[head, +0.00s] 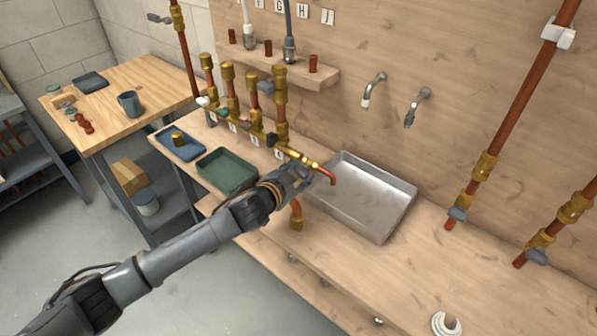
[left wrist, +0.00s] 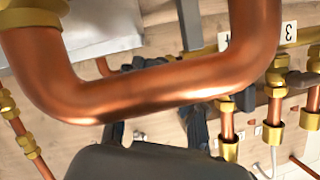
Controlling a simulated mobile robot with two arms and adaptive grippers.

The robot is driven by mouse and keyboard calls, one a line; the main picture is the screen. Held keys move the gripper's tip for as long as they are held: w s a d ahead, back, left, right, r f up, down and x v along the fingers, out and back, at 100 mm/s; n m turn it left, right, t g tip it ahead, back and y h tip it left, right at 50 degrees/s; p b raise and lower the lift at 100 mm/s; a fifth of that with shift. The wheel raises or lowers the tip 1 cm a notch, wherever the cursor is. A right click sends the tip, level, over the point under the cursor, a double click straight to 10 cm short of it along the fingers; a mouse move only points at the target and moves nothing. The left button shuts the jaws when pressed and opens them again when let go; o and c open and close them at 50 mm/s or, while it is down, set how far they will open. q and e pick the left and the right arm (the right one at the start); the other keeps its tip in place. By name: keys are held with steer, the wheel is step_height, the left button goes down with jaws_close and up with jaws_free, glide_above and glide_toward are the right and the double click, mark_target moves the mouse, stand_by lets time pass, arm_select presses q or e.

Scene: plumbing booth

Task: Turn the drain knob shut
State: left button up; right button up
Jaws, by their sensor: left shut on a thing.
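My left gripper (head: 296,178) is at the right-hand end of the brass manifold (head: 297,154), beside the copper drain spout (head: 327,174). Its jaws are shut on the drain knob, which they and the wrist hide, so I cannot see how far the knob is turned. In the left wrist view the copper pipe (left wrist: 170,88) bends across the foreground and covers much of the fingers. My right gripper is not in view.
A metal tray (head: 400,213) lies just right of the gripper, and a green bin (head: 231,184) stands left of it. Brass valves and copper risers (head: 281,110) stand behind. The bench is clear to the right of the tray.

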arm_select(q)
steer(key=o, duration=1.2)
steer(key=shift+c, duration=0.2)
steer(key=v, duration=1.2)
